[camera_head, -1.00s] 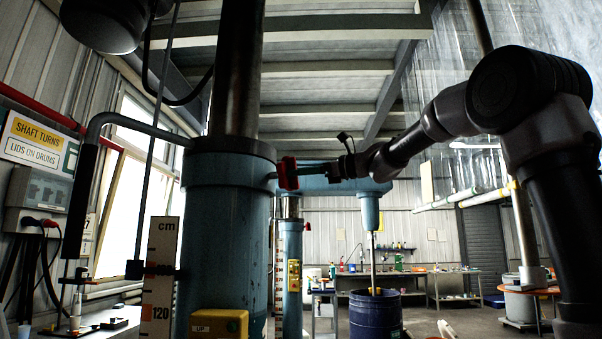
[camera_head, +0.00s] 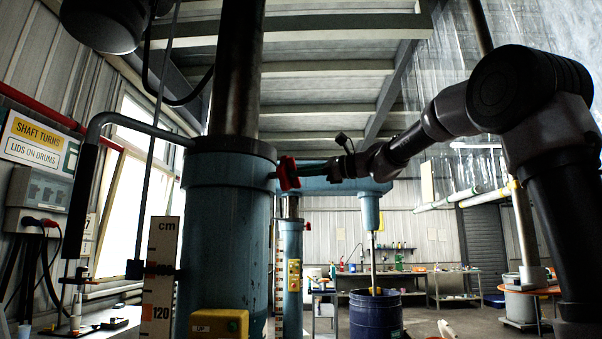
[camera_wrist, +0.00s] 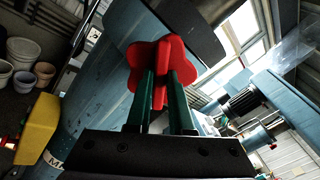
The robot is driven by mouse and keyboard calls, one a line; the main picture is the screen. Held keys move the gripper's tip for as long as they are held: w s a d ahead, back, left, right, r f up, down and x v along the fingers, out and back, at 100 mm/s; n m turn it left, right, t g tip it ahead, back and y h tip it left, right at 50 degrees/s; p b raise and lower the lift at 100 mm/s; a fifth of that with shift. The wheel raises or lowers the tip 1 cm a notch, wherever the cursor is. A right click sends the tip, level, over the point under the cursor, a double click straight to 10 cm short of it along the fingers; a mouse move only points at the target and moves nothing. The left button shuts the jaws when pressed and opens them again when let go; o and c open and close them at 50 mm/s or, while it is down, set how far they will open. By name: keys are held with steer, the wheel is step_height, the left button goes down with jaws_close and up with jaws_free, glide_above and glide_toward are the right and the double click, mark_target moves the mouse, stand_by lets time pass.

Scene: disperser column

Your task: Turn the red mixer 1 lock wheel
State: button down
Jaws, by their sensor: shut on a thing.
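The red lock wheel (camera_head: 289,173) is a lobed knob on the right side of the near blue column (camera_head: 228,215), just below its top collar. In the wrist view the red wheel (camera_wrist: 162,68) sits at the ends of my two green fingers. My gripper (camera_wrist: 163,80) is shut on one lobe of the wheel, which lies between the fingertips. In the head view my gripper (camera_head: 300,170) reaches the wheel from the right. The far side of the wheel is hidden.
A yellow box (camera_head: 219,323) is on the column's lower front, beside a cm scale (camera_head: 160,270). A second blue mixer column (camera_head: 291,250) and a blue drum (camera_head: 376,314) stand behind. A bent grey handle (camera_head: 90,160) is at the left.

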steer(key=n, duration=2.9)
steer(key=shift+w+f+n, duration=0.15)
steer(key=shift+f+n, duration=0.15)
steer(key=shift+f, duration=0.1)
steer(key=c, duration=0.8)
jaws_free()
steer(key=shift+r, duration=0.1)
steer(key=v, duration=1.1)
